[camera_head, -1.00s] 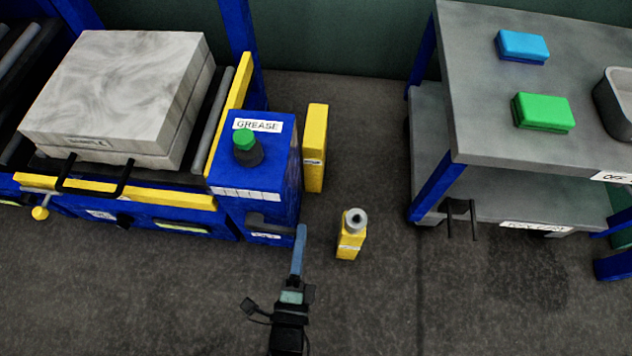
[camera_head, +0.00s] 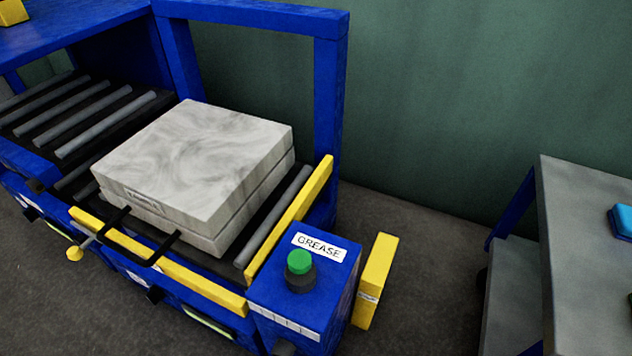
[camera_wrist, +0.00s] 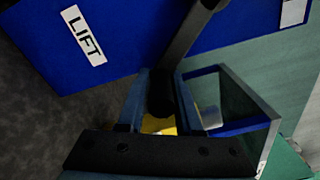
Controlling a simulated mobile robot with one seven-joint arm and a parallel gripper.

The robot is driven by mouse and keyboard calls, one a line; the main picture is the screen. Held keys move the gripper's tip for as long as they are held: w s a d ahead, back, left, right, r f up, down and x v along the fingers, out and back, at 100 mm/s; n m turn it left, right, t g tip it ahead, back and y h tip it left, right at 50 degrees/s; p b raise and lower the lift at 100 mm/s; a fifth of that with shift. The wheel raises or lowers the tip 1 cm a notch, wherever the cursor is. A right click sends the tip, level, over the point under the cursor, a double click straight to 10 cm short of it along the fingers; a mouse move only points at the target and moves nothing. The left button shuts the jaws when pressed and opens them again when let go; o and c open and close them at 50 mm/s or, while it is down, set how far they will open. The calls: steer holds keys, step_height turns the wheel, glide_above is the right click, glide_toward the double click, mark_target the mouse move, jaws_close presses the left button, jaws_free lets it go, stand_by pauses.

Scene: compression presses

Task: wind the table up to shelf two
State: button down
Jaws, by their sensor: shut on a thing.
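In the wrist view, my gripper (camera_wrist: 160,88) is shut on the dark round grip of a crank handle (camera_wrist: 185,45), beside a blue panel (camera_wrist: 110,35) with a LIFT label (camera_wrist: 83,36). The handle's arm runs up and right from the fingers. In the head view, the blue table has rollers and a yellow side rail (camera_head: 292,220). A pale marbled two-layer block (camera_head: 195,155) rests on it. A roller bed (camera_head: 85,120) lies behind it at the left, inside a blue frame. Which level is shelf two cannot be read. My gripper is outside the head view.
A blue box (camera_head: 315,325) with a GREASE label and a green-topped knob (camera_head: 299,263) stands at the table's right end. A yellow block (camera_head: 376,280) is beside it. A grey bench (camera_head: 590,240) stands at the right, with bare floor between.

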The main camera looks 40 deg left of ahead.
steer(key=shift+s+a+f+y, duration=0.2)
steer(key=shift+s+a+y, duration=0.15)
steer(key=shift+a, duration=0.25)
steer(key=c, duration=0.8)
jaws_free()
steer(key=shift+o, duration=0.6)
steer(key=shift+r, duration=0.1)
steer(key=shift+w+d, duration=0.1)
steer(key=shift+d, duration=0.05)
steer(key=p+v, duration=0.4)
steer(key=v, duration=0.9)
steer(key=shift+r, duration=0.1)
